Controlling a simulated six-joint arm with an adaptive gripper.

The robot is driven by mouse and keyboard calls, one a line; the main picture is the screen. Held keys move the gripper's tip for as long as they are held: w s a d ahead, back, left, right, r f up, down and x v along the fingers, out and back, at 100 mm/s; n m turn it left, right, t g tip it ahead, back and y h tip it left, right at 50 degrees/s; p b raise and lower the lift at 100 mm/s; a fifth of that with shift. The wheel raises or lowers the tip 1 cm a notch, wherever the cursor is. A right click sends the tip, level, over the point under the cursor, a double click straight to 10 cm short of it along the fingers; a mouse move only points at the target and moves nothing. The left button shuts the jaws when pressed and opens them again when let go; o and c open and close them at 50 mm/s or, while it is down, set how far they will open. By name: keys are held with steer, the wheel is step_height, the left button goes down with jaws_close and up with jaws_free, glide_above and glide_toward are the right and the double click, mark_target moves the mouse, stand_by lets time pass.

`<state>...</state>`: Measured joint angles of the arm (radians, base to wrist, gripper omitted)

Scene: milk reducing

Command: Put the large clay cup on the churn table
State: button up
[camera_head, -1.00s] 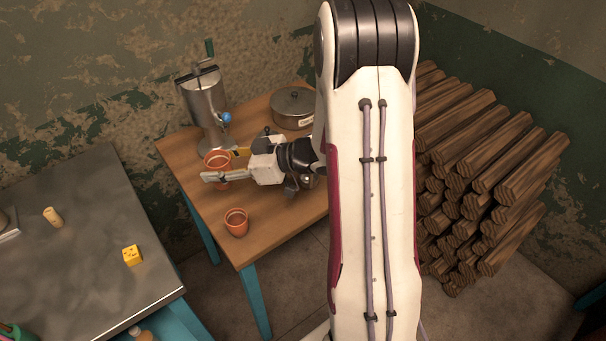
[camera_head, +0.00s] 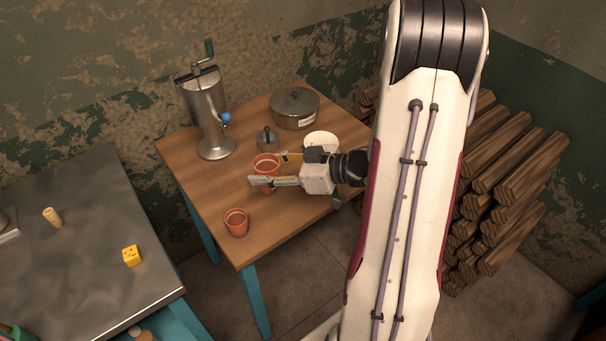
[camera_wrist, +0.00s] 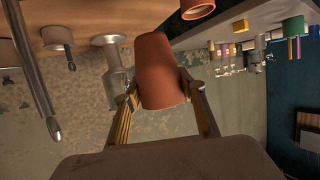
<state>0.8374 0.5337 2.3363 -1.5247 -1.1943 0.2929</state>
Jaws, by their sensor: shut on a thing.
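The large clay cup (camera_head: 266,163) is orange-brown and shows between my gripper's fingers over the wooden churn table (camera_head: 190,177). My gripper (camera_head: 270,172) is shut on this cup, which also fills the middle of the wrist view (camera_wrist: 160,70), with a finger on each side. I cannot tell whether the cup's base touches the table. A smaller clay cup (camera_head: 236,222) stands at the table's front left corner; part of a clay cup (camera_wrist: 198,8) shows at the top of the wrist view. The metal churn (camera_head: 208,110) with its crank stands at the back left of the table.
A lidded metal pot (camera_head: 295,108), a small metal weight-like object (camera_head: 267,138) and a white bowl (camera_head: 321,141) stand behind my gripper. A metal-topped table (camera_head: 80,240) holds a yellow cube (camera_head: 132,255). Stacked logs (camera_head: 500,190) lie at right. The table's front middle is clear.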

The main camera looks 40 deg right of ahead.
glide_above(272, 213)
steer(key=shift+f, duration=2.9)
steer(key=shift+f, duration=2.1)
steer(key=shift+f, duration=0.1)
steer(key=o, duration=1.2)
steer(key=shift+c, duration=0.2)
